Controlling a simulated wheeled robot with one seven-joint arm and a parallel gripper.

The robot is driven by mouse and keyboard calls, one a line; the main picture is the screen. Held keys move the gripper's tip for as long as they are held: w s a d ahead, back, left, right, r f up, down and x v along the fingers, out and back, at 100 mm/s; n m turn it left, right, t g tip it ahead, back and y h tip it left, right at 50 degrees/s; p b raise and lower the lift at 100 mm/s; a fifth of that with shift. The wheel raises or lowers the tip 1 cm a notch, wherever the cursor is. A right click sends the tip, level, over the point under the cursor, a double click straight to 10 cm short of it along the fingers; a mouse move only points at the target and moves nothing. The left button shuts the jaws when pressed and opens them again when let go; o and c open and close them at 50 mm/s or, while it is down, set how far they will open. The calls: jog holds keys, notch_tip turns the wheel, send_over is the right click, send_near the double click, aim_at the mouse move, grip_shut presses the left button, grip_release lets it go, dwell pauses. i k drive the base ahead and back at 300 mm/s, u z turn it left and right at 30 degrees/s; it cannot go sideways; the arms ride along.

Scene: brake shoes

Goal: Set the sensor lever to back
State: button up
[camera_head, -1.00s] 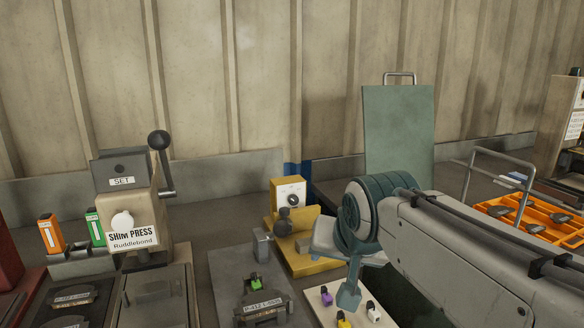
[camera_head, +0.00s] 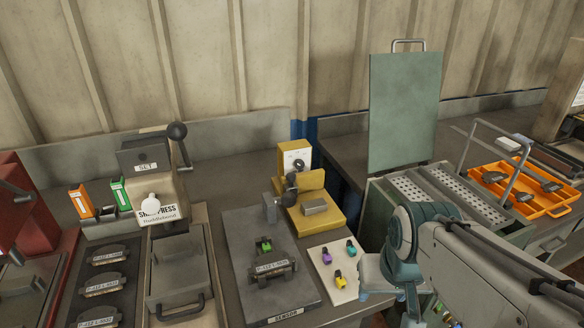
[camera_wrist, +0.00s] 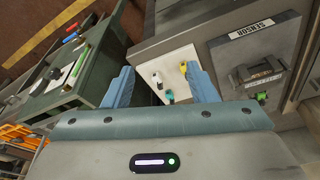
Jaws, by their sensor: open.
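The grey sensor fixture (camera_head: 240,285), labelled SENSOR, stands at centre in the head view and shows upside down at right in the wrist view (camera_wrist: 222,52). A dark brake pad (camera_head: 272,270) with a green clip (camera_head: 264,245) lies on it. At its back right is a small grey block (camera_head: 270,208) with dark ball knobs (camera_head: 290,181) beside it, apparently the lever; how it is set I cannot tell. The lever is out of the wrist view.
The white board (camera_head: 318,279) carries several small coloured plugs. A yellow fixture (camera_head: 332,222) with a dial stands behind it. The shim press (camera_head: 158,190) is left, with a handled grey tray in front. A green cabinet and orange tray (camera_head: 535,203) are right.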

aim_at(288, 200)
jog(key=k, duration=1.3)
jog(key=z, duration=0.95)
jog(key=i, duration=1.25)
jog(key=u, duration=0.7)
jog(key=i, duration=0.45)
jog(key=u, duration=0.5)
